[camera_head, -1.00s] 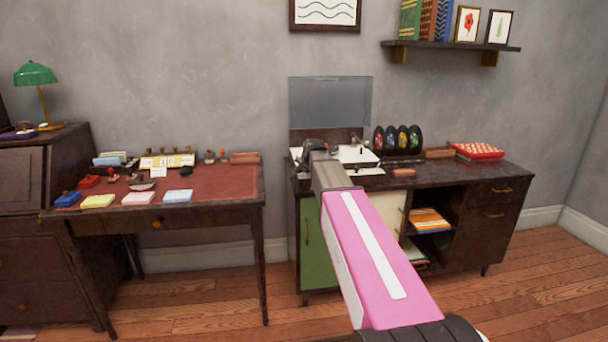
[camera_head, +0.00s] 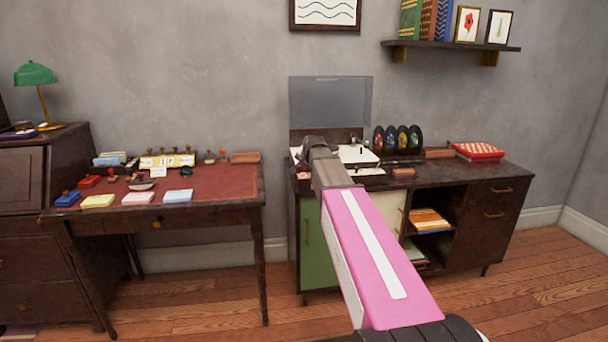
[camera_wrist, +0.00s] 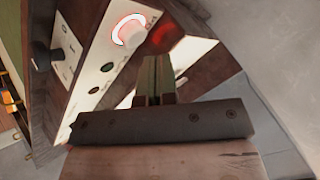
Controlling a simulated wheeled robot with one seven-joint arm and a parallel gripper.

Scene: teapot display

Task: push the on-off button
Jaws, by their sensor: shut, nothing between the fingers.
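A record player (camera_head: 360,154) with a raised clear lid (camera_head: 330,103) stands on the left part of the dark cabinet. In the wrist view its pale control panel (camera_wrist: 100,45) is tilted across the upper left. A round control with a glowing red-white ring (camera_wrist: 130,30) is on it, and a dark knob (camera_wrist: 41,57) is further left. I cannot read which control is the on-off button. My gripper (camera_wrist: 158,64) is shut and empty, its fingertips just below and right of the glowing control. Contact cannot be told. In the head view my arm hides the fingertips.
Several dark discs (camera_head: 398,139) stand upright right of the player, with a red-topped box (camera_head: 479,151) further right. A red-topped desk (camera_head: 225,182) with stamps and paper pads stands to the left. The wall is close behind the player.

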